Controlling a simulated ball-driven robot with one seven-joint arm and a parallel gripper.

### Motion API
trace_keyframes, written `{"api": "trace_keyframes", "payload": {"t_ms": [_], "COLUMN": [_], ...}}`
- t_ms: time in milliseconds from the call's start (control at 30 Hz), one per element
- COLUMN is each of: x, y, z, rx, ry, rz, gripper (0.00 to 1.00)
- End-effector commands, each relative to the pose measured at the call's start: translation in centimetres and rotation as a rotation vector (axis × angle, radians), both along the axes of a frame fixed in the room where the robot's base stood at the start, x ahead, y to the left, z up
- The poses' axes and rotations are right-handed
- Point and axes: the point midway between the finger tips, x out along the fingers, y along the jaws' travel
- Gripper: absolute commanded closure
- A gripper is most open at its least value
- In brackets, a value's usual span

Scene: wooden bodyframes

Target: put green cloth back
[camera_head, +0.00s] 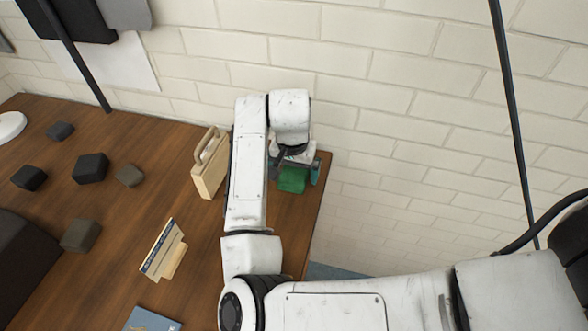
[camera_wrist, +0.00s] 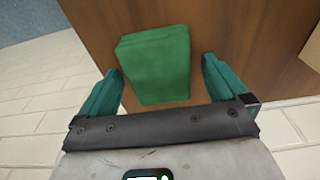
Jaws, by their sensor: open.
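The green cloth (camera_head: 292,180) is a folded block on the wooden table near its right end, below my gripper (camera_head: 295,178). In the wrist view the green cloth (camera_wrist: 156,65) lies on the brown wood between the two teal fingers of my gripper (camera_wrist: 160,85). The fingers are apart, with a gap on each side of the cloth; the gap on the right looks wider. I cannot tell the height of the fingertips above the table. In the head view my arm hides part of the table and some of the gripper.
A cream box with a handle (camera_head: 209,163) stands left of my arm. A small sign (camera_head: 163,250) and a blue booklet (camera_head: 152,320) lie nearer. Several dark blocks (camera_head: 90,168) are at the left. A white brick wall (camera_head: 400,120) is behind; the table's right edge is close to the cloth.

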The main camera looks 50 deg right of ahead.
Motion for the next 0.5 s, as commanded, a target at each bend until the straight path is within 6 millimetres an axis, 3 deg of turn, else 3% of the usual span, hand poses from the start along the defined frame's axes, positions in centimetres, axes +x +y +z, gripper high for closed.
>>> {"api": "trace_keyframes", "payload": {"t_ms": [267, 500], "x": [0.0, -0.2], "y": [0.1, 0.5], "z": [1.1, 5.6], "rx": [0.001, -0.002], "ry": [-0.002, -0.004], "rz": [-0.002, -0.004], "gripper": [0.01, 0.01]}}
